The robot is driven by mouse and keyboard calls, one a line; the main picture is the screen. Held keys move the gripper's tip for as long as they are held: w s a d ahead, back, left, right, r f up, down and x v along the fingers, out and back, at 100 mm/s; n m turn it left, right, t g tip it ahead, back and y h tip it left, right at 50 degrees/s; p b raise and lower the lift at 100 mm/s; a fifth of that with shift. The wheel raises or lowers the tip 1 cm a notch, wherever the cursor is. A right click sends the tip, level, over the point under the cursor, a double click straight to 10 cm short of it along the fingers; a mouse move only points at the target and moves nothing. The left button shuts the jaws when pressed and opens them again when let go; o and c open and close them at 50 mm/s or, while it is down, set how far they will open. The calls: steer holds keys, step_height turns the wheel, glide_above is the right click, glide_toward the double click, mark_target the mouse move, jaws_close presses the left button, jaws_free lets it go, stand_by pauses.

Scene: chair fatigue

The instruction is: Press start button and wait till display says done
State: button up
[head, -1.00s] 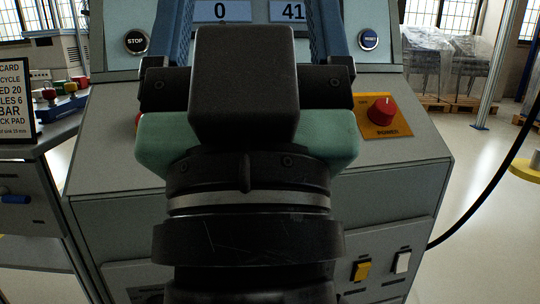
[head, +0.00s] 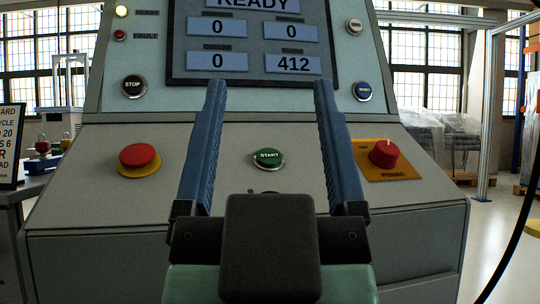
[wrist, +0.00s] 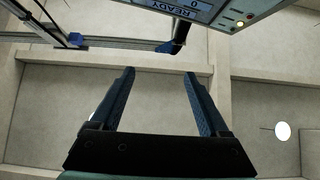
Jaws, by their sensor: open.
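The green START button (head: 268,158) is on the sloped front panel of the grey machine, in the middle of the head view. The display (head: 252,38) above it reads READY, with number fields showing 0, 0, 0 and 412. My gripper (head: 270,86) is open and empty; its two blue fingers point up toward the display. In the picture the START button shows between the fingers, and I see no contact with it. In the wrist view my gripper (wrist: 160,72) is also open, and the display (wrist: 178,6) appears upside down at the top.
A red mushroom button (head: 138,156) lies left of START and a red power knob (head: 383,153) right. A black cable (head: 510,245) hangs at right.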

jaws_close()
stand_by(0.4)
stand_by(1.4)
